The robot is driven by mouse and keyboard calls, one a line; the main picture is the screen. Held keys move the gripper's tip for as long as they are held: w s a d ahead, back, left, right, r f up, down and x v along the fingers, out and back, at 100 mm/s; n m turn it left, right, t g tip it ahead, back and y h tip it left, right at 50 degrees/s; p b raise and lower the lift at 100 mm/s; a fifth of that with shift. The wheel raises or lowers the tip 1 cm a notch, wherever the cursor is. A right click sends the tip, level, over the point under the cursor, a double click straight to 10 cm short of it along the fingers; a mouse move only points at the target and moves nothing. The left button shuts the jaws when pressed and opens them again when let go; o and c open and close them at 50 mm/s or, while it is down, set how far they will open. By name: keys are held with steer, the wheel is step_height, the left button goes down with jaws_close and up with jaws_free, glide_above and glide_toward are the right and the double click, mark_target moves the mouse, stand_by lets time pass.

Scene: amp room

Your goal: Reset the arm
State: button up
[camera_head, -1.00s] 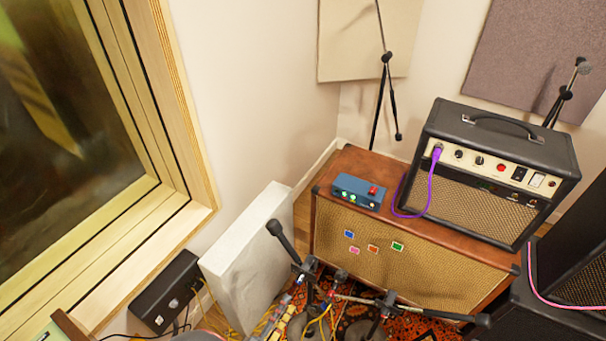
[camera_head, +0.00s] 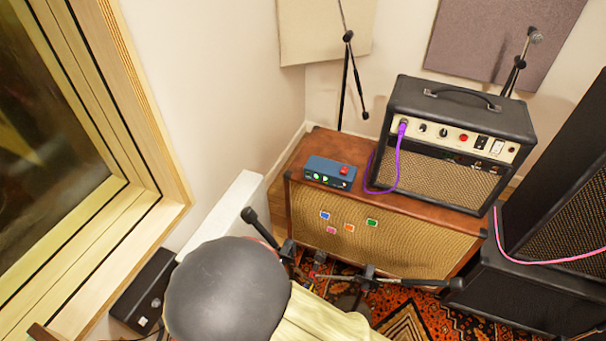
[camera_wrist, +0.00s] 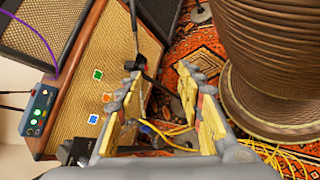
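My gripper (camera_wrist: 160,72) shows in the wrist view with its two yellow-and-grey fingers spread apart. It is open, with nothing held between the fingers. Behind the gap are the patterned rug and loose yellow cables. In the head view, the dark rounded part and pale section of my arm (camera_head: 228,290) fill the bottom centre. The gripper itself cannot be made out there.
A brown cabinet (camera_head: 400,240) carries a black amp (camera_head: 462,110) and a blue box (camera_head: 330,173). Microphone stands (camera_head: 366,280) are in front. Black speakers (camera_head: 530,290) stand right, a window (camera_head: 50,120) left. A ribbed brown cylinder (camera_wrist: 275,60) is right of my gripper.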

steer(key=w+d+r+m+g+y+p, duration=0.15)
steer(key=r+m+y, duration=0.3)
steer(key=r, duration=0.55)
steer(key=d+r+m+g+y, duration=0.2)
steer(key=d+r+m+y, duration=0.15)
steer(key=r+y, duration=0.45)
steer(key=d+r+m+t+h, duration=0.1)
steer(key=d+r+m+t, duration=0.1)
steer(key=d+r, duration=0.4)
steer(key=d+r+m+t+p, duration=0.1)
steer(key=d+r+m+t, duration=0.2)
steer(key=d+r, duration=0.3)
step_height(320, 180, up, 5)
steer(key=shift+w+f+m+h, duration=0.25)
steer(key=shift+m+h, duration=0.1)
steer(key=shift+m, duration=0.55)
